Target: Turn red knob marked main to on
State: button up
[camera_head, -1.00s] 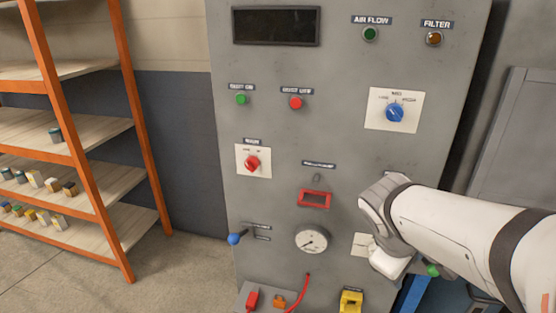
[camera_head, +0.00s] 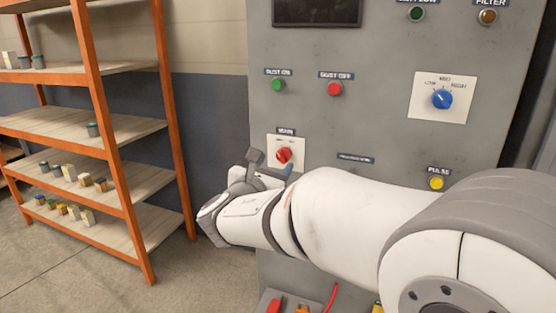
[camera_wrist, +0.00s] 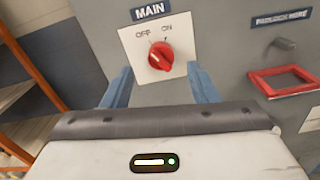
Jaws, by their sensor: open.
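The red knob (camera_head: 284,155) sits on a pale plate under the MAIN label, on the grey panel. In the wrist view the knob (camera_wrist: 159,57) lies below the words OFF and ON; I cannot tell surely which one it points at. My gripper (camera_head: 271,166) is just in front of the knob's plate, partly covering its lower part. In the wrist view my gripper (camera_wrist: 160,84) is open and empty, with one blue finger to the left and one to the right of the knob's line. The fingers appear apart from the knob.
A green button (camera_head: 278,85), a red button (camera_head: 335,89), a blue selector (camera_head: 442,99) and a yellow button (camera_head: 436,184) are on the same panel. A red frame (camera_wrist: 283,81) is right of the knob. An orange shelf rack (camera_head: 120,150) stands left. My arm hides the lower panel.

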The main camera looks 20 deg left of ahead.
aim_at(281, 157)
jog(key=shift+w+d, duration=0.2)
jog(key=shift+w, duration=2.05)
jog(key=shift+c, duration=0.3)
